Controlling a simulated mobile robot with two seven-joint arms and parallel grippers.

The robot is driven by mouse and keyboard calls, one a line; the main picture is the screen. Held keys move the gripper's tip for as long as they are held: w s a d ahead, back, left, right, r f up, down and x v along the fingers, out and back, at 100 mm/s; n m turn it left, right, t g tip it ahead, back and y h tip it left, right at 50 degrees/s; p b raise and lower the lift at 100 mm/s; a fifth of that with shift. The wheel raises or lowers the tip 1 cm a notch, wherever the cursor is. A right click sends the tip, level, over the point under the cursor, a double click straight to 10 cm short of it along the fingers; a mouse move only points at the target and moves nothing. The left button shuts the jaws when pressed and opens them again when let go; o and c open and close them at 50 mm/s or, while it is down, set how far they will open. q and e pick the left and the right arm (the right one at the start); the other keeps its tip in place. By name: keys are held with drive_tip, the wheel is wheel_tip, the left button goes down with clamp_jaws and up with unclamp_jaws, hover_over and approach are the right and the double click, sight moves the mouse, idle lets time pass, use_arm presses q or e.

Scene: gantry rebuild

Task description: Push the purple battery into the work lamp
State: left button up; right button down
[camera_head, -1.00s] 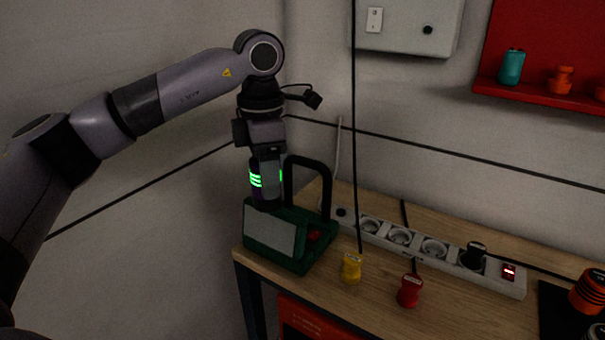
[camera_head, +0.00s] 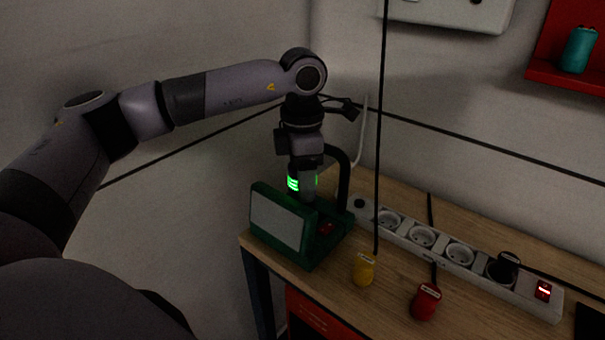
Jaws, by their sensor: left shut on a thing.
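The work lamp (camera_head: 278,221) is a green box with a pale front panel and a black carrying handle. It stands on the left end of the wooden bench. My left gripper (camera_head: 306,190) points straight down over the lamp's top, beside the handle. It is shut on the battery (camera_head: 295,184), a dark block with glowing green bars; its purple hardly shows in this light. The battery is upright, and its lower end is hidden behind the lamp's panel, so I cannot tell how deep it sits. My right gripper is not in view.
A yellow plug (camera_head: 363,269) and a red plug (camera_head: 426,302) are on the bench (camera_head: 392,290) right of the lamp. A white power strip (camera_head: 440,250) runs along behind them. A dark cable hangs down close to the lamp's right.

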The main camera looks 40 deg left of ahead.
use_arm(q)
drive_tip(key=shift+f+b, duration=1.4)
drive_tip(key=shift+f, duration=1.05)
drive_tip(key=shift+w+f+b, duration=0.1)
drive_tip(key=shift+f+b, duration=0.4)
drive_tip(key=shift+f, duration=0.1)
drive_tip(key=o, duration=1)
drive_tip(key=shift+o, duration=0.2)
drive_tip(key=shift+r, duration=0.1)
drive_tip(key=shift+r+p, duration=2.05)
drive_tip(key=shift+r, duration=3.4)
drive_tip(key=shift+s+f, duration=0.1)
drive_tip(key=shift+s, duration=0.1)
